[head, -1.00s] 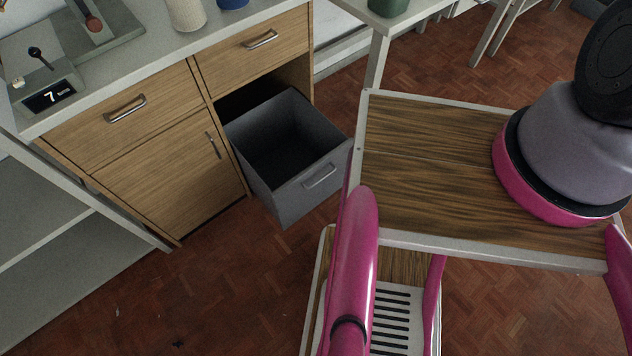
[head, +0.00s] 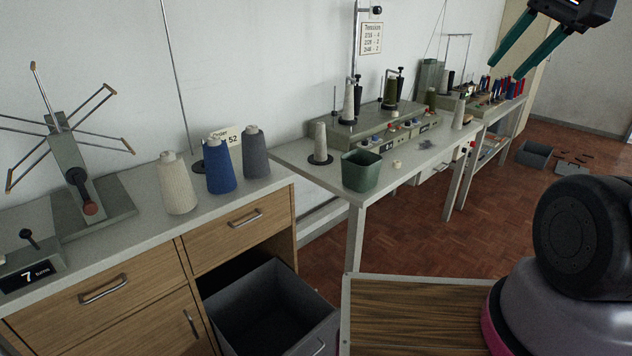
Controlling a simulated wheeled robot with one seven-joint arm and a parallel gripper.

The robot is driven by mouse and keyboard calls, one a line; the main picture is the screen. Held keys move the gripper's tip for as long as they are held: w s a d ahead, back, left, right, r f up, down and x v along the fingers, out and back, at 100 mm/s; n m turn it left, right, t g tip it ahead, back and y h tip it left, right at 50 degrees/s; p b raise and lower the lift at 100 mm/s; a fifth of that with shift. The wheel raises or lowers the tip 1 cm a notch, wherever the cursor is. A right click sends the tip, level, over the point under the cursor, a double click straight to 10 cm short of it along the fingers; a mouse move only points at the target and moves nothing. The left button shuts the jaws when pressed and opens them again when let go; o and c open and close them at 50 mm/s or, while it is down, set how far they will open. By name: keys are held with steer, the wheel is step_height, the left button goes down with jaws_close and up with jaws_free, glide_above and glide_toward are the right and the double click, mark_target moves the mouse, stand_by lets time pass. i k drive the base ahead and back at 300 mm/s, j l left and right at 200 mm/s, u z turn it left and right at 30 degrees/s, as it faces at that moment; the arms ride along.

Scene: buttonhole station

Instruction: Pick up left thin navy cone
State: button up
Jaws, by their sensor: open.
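Several thin red and dark blue cones (head: 503,88) stand in a cluster on the far bench at the upper right. They are too small to tell which one is the left thin navy cone. My gripper (head: 507,70) is at the top right, with its two green fingers apart and nothing between them. In the picture its fingertips overlap the area just above and over the far cones, but it is much nearer to the camera.
A cream cone (head: 175,184), a blue cone (head: 220,166) and a slate cone (head: 255,153) stand on the near cabinet. A green bin (head: 362,171) is on the middle table.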

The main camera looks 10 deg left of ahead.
mark_target(320, 154)
steer(key=u, duration=0.5)
steer(key=i+l+u, duration=0.2)
steer(key=u, duration=0.15)
steer(key=i+l+u, duration=0.1)
steer(key=l+u, duration=0.3)
steer(key=i+l+u, duration=0.1)
steer(key=l+u, duration=0.25)
steer(key=i+l+u, duration=0.15)
steer(key=l, duration=0.9)
steer(key=i+l+u, duration=0.15)
steer(key=l, duration=0.9)
steer(key=l+u, duration=0.1)
steer(key=l, duration=1)
